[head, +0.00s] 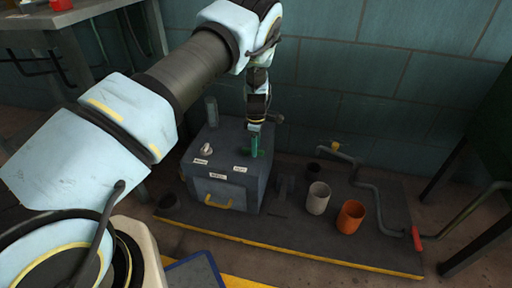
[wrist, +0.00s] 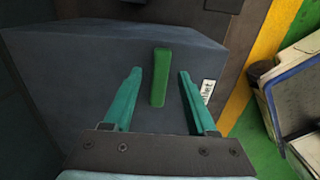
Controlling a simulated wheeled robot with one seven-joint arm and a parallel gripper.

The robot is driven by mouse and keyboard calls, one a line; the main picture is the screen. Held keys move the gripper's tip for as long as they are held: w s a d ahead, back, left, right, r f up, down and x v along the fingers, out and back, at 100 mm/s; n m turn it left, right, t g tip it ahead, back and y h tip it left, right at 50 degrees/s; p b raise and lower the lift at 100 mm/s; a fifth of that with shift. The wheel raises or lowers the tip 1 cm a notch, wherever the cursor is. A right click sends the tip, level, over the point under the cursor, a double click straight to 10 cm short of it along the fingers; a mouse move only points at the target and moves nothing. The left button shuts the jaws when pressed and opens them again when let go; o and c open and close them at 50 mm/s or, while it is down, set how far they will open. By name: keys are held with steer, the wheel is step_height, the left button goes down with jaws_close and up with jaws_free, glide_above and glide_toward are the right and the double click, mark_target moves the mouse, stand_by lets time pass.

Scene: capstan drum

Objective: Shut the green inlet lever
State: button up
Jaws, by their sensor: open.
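The green inlet lever (wrist: 160,77) stands up from the top of a dark grey box (wrist: 75,75). In the wrist view it shows between the two teal fingers of my gripper (wrist: 158,95), with a gap on each side. The fingers are open, and I cannot tell whether the tips are level with the lever. In the head view my gripper (head: 255,145) points down over the right part of the box top, and it partly hides the green lever (head: 259,153). White labels (head: 240,169) sit on the box, one near the lever.
A white cup (head: 318,198), an orange cup (head: 351,217) and a bent pipe crank with a red grip (head: 416,238) stand to the right on the yellow-edged platform (head: 300,245).

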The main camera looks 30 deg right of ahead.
step_height(320, 180, up, 10)
steer(key=p, duration=0.1)
stand_by(0.6)
steer(key=w+a+r+m, duration=0.1)
steer(key=a+r, duration=0.4)
steer(key=a, duration=0.3)
steer(key=w+a+r+m, duration=0.1)
steer(key=a+r+m, duration=0.1)
steer(key=a+r, duration=0.5)
steer(key=a+r+m, duration=0.1)
steer(key=a+r, duration=0.2)
steer(key=a, duration=0.7)
steer(key=s+a+r+m+t, duration=0.1)
steer(key=s+a+r+m, duration=0.25)
steer(key=s+a, duration=0.45)
steer(key=s+a+r+m+t, duration=0.1)
steer(key=s+a+r+m, duration=0.3)
steer(key=a, duration=0.6)
step_height(320, 180, up, 25)
steer(key=s+p, duration=0.1)
steer(key=p, duration=2.5)
steer(key=shift+s+d+r+n, duration=0.15)
steer(key=shift+s+n, duration=0.05)
steer(key=shift+n, duration=0.15)
